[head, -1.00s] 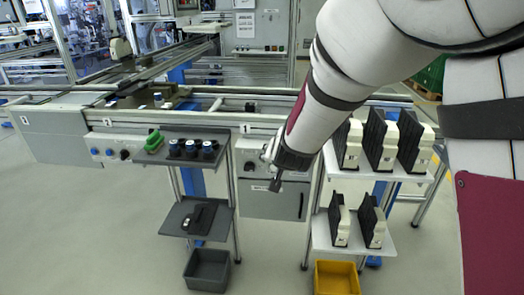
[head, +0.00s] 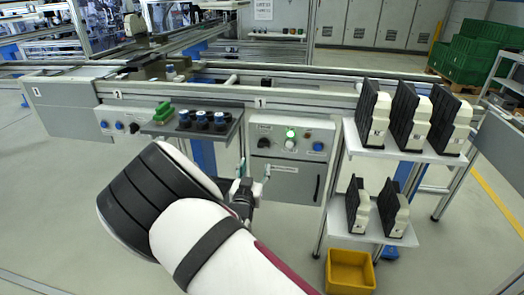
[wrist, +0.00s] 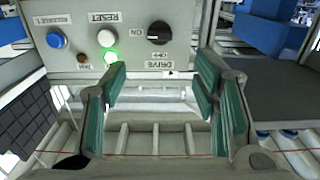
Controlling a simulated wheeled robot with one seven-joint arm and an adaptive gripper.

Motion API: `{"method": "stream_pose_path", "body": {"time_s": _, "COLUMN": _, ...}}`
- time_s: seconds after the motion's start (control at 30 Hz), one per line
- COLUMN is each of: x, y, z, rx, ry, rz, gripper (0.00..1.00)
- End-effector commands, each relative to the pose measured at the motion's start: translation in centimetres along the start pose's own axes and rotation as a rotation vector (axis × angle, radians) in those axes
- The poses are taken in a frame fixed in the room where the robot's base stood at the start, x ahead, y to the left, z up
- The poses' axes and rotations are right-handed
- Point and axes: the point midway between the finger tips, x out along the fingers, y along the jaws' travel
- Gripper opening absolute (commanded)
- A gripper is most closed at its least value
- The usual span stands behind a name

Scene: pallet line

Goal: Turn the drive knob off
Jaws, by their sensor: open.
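The drive knob (wrist: 159,33) is a black rotary knob on a light grey control panel, shown upside down in the wrist view. Its pale mark lies on the side of the ON label. In the head view the knob (head: 264,142) is at the panel's left, beside a lit green lamp (head: 290,133). My gripper (wrist: 162,72) is open and empty, its green-padded fingers apart, with the knob seen beyond the gap between them. In the head view my gripper (head: 250,180) is below and left of the knob, not touching it.
The panel also has a white button (wrist: 106,38), a blue button (wrist: 57,40) and a small red lamp (wrist: 82,58). A dark shelf (head: 160,128) with blue-topped parts is left of my gripper. A white shelf (head: 400,152) with black-and-white parts stands right.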

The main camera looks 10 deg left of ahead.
Motion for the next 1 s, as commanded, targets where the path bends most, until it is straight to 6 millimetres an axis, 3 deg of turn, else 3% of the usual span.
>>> {"method": "stream_pose_path", "body": {"time_s": 0.5, "x": 9.7, "y": 0.1, "z": 0.2, "rx": 0.000, "ry": -0.001, "rz": 0.001, "gripper": 0.55}}
{"method": "stream_pose_path", "body": {"time_s": 0.7, "x": 11.6, "y": 0.1, "z": 0.2, "rx": -0.001, "ry": -0.003, "rz": 0.001, "gripper": 0.55}}
{"method": "stream_pose_path", "body": {"time_s": 1.0, "x": 12.0, "y": 0.1, "z": 0.1, "rx": -0.001, "ry": -0.004, "rz": 0.001, "gripper": 0.55}}
